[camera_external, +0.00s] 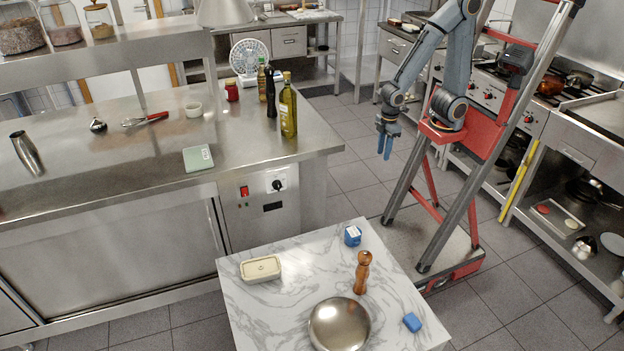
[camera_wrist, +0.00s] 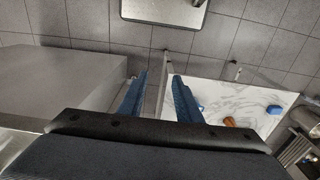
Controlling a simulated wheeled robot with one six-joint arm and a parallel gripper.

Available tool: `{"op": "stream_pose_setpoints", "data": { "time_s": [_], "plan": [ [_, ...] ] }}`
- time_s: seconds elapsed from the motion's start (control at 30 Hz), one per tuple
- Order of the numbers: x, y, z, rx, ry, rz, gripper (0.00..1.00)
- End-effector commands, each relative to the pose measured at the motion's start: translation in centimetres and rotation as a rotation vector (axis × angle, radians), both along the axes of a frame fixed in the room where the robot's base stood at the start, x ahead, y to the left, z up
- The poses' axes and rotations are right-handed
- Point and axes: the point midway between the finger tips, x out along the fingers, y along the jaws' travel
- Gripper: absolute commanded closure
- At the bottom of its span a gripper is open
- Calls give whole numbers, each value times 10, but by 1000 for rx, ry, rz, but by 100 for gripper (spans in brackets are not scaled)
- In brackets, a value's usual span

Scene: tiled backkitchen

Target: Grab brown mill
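The brown mill (camera_external: 362,272) is a wooden pepper mill standing upright on the marble-topped table (camera_external: 292,305), behind and right of the metal bowl. It also shows in the wrist view (camera_wrist: 230,121) at the lower right, partly hidden by my gripper body. My gripper (camera_external: 385,148) hangs fingers down in the air behind the table, away from the mill. In the wrist view my gripper (camera_wrist: 158,92) has its two blue fingers apart, with nothing between them but floor and the table's edge.
The marble table also bears a metal bowl (camera_external: 339,325), a cream lidded dish (camera_external: 261,268), a blue box (camera_external: 352,235) and a blue block (camera_external: 412,322). A steel counter (camera_external: 130,165) with an oil bottle (camera_external: 288,108) stands at left. Free tiled floor (camera_external: 350,178) lies behind the table.

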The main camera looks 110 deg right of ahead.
Motion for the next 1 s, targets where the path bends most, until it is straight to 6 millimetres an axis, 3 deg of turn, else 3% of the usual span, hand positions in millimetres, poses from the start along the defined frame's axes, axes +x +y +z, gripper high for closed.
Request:
{"op": "stream_pose_setpoints", "data": {
  "time_s": [0.1,0.27,0.53,0.63,0.77,1.0],
  "plan": [
    [0,0,0,0,0,0,69],
    [0,0,0,0,0,0,45],
    [1,0,0,1,0,-3,45],
    [13,7,-2,12,3,-40,45],
    [55,30,-7,53,17,-178,45],
    [159,113,-31,172,91,-564,45]
  ]
}}
